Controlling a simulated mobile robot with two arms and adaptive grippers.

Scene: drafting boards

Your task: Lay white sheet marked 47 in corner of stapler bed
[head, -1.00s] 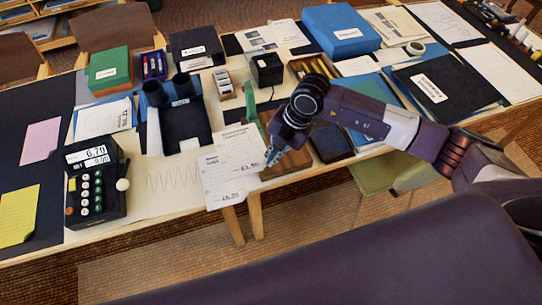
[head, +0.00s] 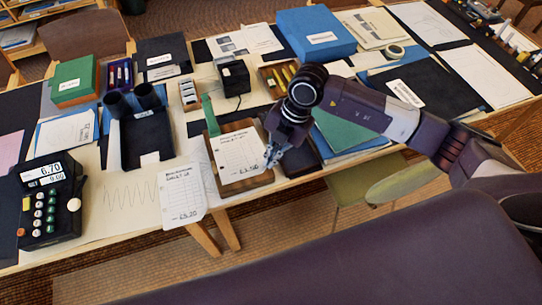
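A white sheet (head: 240,158) with handwriting lies over the wooden stapler bed (head: 246,187). The bed's brown rim shows along the front and left. I cannot read a 47 on the sheet. The green stapler arm (head: 209,116) stands up at the bed's back left. My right gripper (head: 271,157) is at the sheet's right edge, low over the bed, and looks shut on it. I cannot tell whether the sheet lies fully flat or touches the bed's corner. My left gripper is not in view.
A second white sheet (head: 182,196) lies at the table's front edge, left of the bed. A black calculator (head: 48,203) stands further left. A black two-hole punch (head: 146,138) is behind the second sheet. Blue and green folders (head: 345,132) lie right, behind my arm.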

